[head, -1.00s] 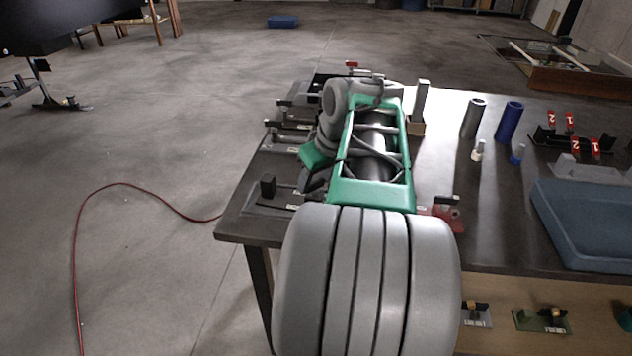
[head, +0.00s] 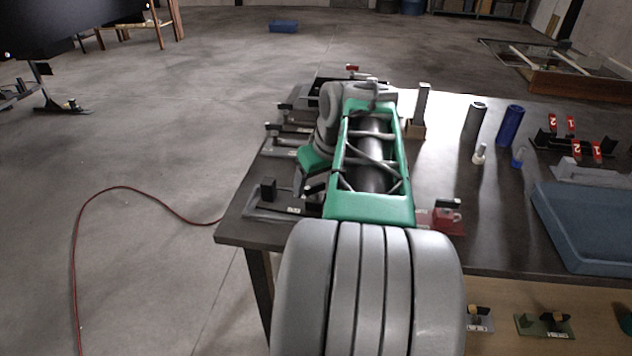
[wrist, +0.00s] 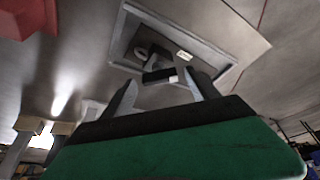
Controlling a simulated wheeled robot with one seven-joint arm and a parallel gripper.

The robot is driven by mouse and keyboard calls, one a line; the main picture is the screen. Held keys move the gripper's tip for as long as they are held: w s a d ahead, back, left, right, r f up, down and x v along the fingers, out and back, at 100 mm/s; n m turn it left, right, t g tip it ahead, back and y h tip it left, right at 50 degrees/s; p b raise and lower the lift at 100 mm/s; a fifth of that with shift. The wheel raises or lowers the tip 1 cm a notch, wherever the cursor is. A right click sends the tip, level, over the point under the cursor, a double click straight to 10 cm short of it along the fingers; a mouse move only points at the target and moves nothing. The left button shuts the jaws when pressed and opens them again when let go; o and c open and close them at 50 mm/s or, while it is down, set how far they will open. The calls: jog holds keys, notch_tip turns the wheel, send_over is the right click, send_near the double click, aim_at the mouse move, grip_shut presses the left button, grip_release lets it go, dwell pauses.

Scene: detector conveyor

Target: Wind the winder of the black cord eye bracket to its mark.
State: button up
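A dark bracket with a flat base plate (head: 250,214), an upright black part (head: 268,188) and a small white label sits at the table's front left corner. I take it for the black cord eye bracket. In the wrist view its framed plate (wrist: 222,62) shows beyond my fingers, with a dark ring (wrist: 143,50) and a black bar (wrist: 156,76) with a pale mark. My gripper (wrist: 162,80) is open, its two grey fingers apart, with the black bar seen between the tips. Contact cannot be told. In the head view my arm partly hides the hand.
More dark brackets (head: 284,153) stand behind along the left edge. A red bracket (head: 447,220) is right of my arm. A grey post on a wooden block (head: 421,105), two cylinders (head: 510,126), numbered red tags (head: 570,124) and a blue tray (head: 590,225) stand right.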

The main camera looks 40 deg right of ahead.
jog(key=shift+r, duration=0.1)
jog(key=p+v, duration=0.2)
jog(key=v, duration=0.5)
jog(key=shift+s+r, duration=0.2)
jog(key=shift+r, duration=0.05)
